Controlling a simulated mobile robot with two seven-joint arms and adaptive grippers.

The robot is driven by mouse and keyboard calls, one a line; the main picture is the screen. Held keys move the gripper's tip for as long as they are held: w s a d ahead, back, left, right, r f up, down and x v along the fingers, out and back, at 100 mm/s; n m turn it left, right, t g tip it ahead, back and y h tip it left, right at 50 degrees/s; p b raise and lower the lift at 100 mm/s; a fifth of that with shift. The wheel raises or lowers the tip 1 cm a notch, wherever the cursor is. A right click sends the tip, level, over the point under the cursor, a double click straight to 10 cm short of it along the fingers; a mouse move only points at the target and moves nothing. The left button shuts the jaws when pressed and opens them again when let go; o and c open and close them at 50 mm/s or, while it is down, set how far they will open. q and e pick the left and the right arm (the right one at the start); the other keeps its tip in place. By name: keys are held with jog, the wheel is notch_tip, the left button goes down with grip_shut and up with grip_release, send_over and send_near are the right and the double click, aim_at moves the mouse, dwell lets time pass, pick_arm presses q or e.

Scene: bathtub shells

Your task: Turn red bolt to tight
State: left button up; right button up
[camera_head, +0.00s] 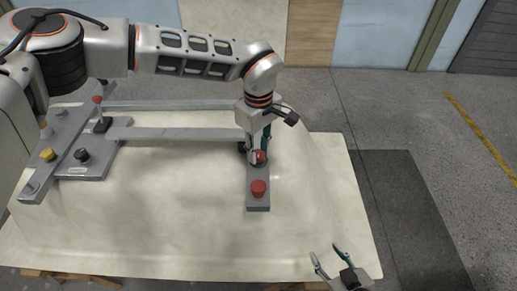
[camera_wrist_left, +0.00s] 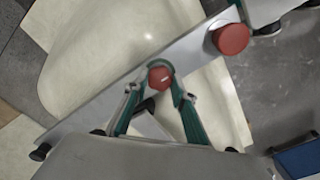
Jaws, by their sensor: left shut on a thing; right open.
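A red bolt (camera_head: 260,157) stands on the grey metal bar (camera_head: 258,206) at the right end of the fixture. My left gripper (camera_head: 257,155) reaches down over it and is shut on it. In the left wrist view, the red bolt (camera_wrist_left: 161,77) sits between the green-edged fingertips (camera_wrist_left: 160,72) of this gripper. A second red bolt (camera_head: 258,188) stands nearer the front on the same bar, clear of the gripper; it also shows at the upper right of the left wrist view (camera_wrist_left: 231,39). My right gripper (camera_head: 330,261) is open and empty at the bottom right.
The fixture rests on a pale bathtub shell (camera_head: 180,220). At its left end are a yellow knob (camera_head: 47,154), a black knob (camera_head: 82,155) and a small red-topped lever (camera_head: 98,103). The shell's front and right are clear, with open floor beyond.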

aim_at(259, 154)
pick_arm(q)
jog(key=o, duration=1.1)
notch_tip(259, 154, up, 12)
